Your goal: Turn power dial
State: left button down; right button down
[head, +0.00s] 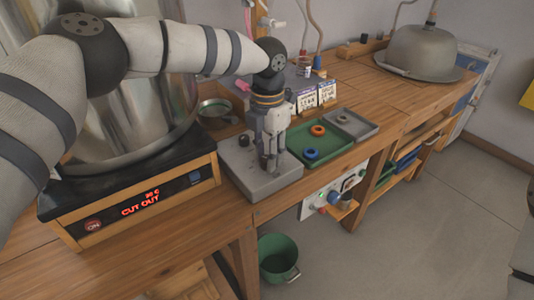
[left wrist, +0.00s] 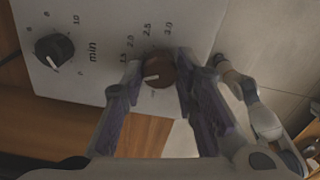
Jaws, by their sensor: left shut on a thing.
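The grey control box (head: 260,180) stands on the bench, and its top face fills much of the left wrist view (left wrist: 105,15). The power dial (left wrist: 158,72) is a dark reddish-brown knob with a pale pointer mark, beside a printed scale that includes 1.5, 2.0, 2.5 and 3.0. My left gripper (head: 270,163) points down over the box. In the left wrist view its fingers (left wrist: 162,66) are shut on the power dial, one on each side. In the head view the fingers hide this dial. My right gripper is not in view.
A black dial (left wrist: 54,49) marked "min" sits beside it. Left is a heater base (head: 140,200) reading "CUT OUT" under a large metal vessel (head: 130,130). Right are a green tray (head: 330,150) with rings and a grey tray (head: 365,128). A green bucket (head: 277,260) stands below.

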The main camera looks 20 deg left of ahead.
pick_arm(q)
jog(key=shift+n, duration=0.5)
jog(key=c, duration=1.2)
grip_release()
jog(key=shift+c, duration=0.2)
jog(key=shift+r, duration=0.1)
notch_tip(320, 180, up, 12)
